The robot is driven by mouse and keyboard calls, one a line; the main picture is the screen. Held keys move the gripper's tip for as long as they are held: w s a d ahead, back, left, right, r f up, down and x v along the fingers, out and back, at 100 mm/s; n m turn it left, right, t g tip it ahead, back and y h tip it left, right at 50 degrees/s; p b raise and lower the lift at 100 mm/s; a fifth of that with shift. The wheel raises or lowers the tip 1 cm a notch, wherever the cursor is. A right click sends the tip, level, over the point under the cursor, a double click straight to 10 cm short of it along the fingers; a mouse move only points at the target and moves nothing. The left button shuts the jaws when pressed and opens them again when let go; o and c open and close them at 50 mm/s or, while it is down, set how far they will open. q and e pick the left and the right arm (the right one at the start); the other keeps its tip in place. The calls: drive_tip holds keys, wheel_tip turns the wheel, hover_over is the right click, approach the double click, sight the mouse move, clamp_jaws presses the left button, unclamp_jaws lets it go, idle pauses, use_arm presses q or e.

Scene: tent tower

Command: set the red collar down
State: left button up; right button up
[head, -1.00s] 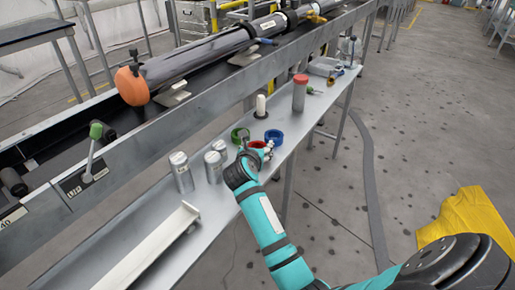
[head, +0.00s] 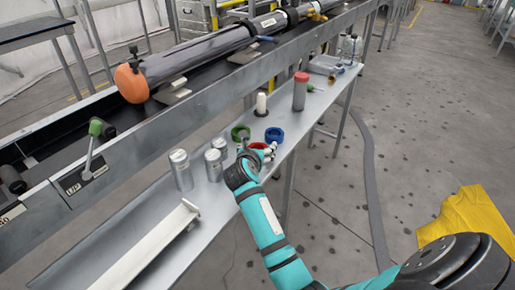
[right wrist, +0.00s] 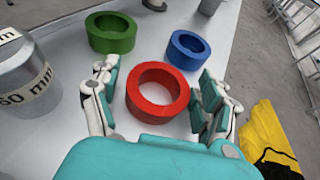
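The red collar (right wrist: 158,93) is a thick ring on the grey shelf (head: 217,205). It appears to lie flat, though its underside contact is hard to make out. My right gripper (right wrist: 159,72) is open around it, one finger on each side, with a narrow gap visible at the left and the right finger very close. In the head view the collar (head: 257,146) is partly hidden behind my right gripper (head: 262,153). My left gripper is in neither view.
A green collar (right wrist: 111,34) and a blue collar (right wrist: 187,49) lie just beyond. Several metal cylinders (head: 181,170) stand to the left. A white peg (head: 261,104) and red-capped bottle (head: 300,92) stand farther back. A white channel piece (head: 150,248) lies at the near end.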

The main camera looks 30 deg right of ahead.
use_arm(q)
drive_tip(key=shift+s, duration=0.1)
use_arm(e)
drive_tip(key=shift+s+f, duration=0.1)
drive_tip(key=shift+f, duration=0.05)
drive_tip(key=shift+r, duration=0.25)
drive_tip(key=shift+s+a+r+p, duration=0.2)
drive_tip(key=shift+a+r+p, duration=0.1)
drive_tip(key=shift+r+p, duration=0.25)
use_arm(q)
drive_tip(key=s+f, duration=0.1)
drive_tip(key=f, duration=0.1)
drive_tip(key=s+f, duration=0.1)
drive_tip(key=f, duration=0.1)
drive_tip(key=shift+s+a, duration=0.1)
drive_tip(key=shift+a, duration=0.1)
use_arm(e)
drive_tip(key=v, duration=0.6)
drive_tip(key=shift+s+a+r, duration=0.15)
drive_tip(key=shift+s+r, duration=0.1)
